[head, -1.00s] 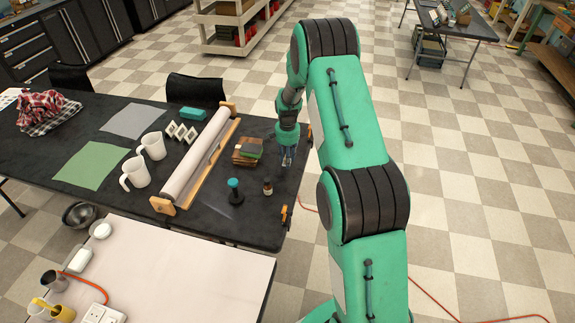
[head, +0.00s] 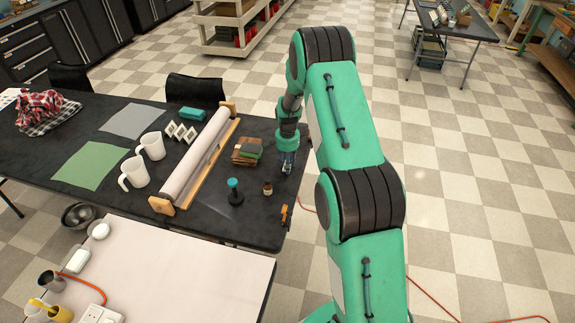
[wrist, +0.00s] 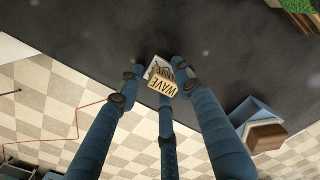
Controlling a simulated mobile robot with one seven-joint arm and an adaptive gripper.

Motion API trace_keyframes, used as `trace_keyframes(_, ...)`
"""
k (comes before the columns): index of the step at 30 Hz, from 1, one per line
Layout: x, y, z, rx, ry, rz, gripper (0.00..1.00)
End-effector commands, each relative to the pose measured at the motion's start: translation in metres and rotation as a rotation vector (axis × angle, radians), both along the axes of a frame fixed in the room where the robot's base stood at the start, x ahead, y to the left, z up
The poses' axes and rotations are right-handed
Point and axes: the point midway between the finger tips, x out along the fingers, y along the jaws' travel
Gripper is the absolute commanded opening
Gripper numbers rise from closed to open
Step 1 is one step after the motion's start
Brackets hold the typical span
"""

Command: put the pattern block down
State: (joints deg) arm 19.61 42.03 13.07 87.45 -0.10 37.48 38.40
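In the head view my gripper (head: 287,168) points down over the right end of the dark table (head: 262,190), right of the stack of blocks. The block is too small and covered to make out there. I cannot tell whether its underside touches the table.
A stack of brown and green pieces (head: 247,152) lies left of my gripper. A paper roll (head: 197,155) lies further left.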

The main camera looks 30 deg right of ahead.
Motion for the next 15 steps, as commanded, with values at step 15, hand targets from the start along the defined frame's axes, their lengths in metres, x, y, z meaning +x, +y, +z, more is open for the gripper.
trace_keyframes(15, -0.0001, 0.0000, 0.0029, 0.000, 0.000, 0.000, 0.54)
